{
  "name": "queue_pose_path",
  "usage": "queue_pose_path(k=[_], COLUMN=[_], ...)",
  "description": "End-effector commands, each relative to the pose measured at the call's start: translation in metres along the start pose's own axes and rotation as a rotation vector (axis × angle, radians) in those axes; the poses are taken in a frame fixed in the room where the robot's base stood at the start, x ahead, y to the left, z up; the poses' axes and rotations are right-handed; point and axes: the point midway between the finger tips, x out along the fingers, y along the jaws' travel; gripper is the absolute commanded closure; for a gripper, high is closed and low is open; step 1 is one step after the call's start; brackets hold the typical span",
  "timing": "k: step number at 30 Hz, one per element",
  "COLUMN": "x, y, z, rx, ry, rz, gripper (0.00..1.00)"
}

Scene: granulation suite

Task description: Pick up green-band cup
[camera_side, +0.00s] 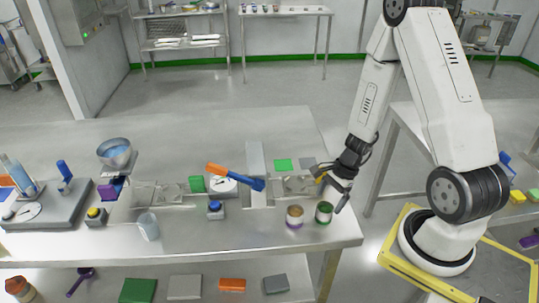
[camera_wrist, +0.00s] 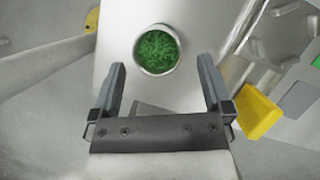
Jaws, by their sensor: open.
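The green-band cup (camera_side: 324,213) stands upright near the right end of the steel table, a small can with a green band. In the wrist view the cup (camera_wrist: 157,50) is seen from above, a pale rim around green granules. My gripper (camera_side: 335,196) is open and empty, above and slightly right of the cup in the side view. In the wrist view my gripper (camera_wrist: 161,70) has its two fingers spread wide, with the cup's image between and just beyond the fingertips. I see no contact with the cup.
A similar cup with a purple band (camera_side: 295,223) stands close to the left of the green-band cup. A yellow block (camera_wrist: 258,112) lies right of my right finger. The table's right edge is near.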

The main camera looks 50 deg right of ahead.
Motion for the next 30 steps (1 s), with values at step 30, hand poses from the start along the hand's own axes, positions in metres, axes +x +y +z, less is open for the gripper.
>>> queue_pose_path(k=[30], x=[0.052], y=[0.003], z=[0.003], rx=[-0.002], ry=[0.002], rz=[0.001], gripper=[0.0])
